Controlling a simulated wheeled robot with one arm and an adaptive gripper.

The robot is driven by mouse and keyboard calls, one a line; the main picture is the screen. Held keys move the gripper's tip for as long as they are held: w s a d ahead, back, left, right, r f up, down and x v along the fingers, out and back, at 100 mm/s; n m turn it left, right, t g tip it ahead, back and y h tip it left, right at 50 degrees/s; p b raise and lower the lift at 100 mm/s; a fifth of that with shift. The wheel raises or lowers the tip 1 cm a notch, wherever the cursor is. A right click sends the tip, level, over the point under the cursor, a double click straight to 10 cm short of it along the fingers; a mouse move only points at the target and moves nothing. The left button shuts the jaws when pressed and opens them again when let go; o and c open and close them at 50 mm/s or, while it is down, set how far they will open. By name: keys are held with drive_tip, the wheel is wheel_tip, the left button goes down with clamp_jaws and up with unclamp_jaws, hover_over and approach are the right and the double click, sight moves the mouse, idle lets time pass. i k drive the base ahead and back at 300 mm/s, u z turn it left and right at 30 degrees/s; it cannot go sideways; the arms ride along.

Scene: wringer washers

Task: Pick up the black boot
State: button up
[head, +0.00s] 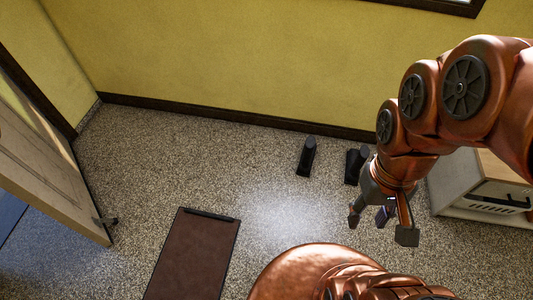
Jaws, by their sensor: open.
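Two dark upright objects that look like black boots stand on the speckled floor near the back wall. One black boot (307,157) stands clear to the left. The other black boot (352,166) is beside it to the right, partly hidden behind my arm and gripper. My gripper (383,227) is open and empty, with its fingers pointing down. In the picture it lies below and to the right of the boots, apart from the left one. I cannot tell its height above the floor or its depth gap to the right boot.
A white cabinet (459,196) with a dark handle stands at the right, beyond my arm. A brown mat (193,258) lies on the floor at lower left. An open door (45,165) stands at the left. The floor between mat and boots is clear.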

sight(305, 161)
drive_tip(key=u, duration=0.4)
drive_tip(key=i, duration=1)
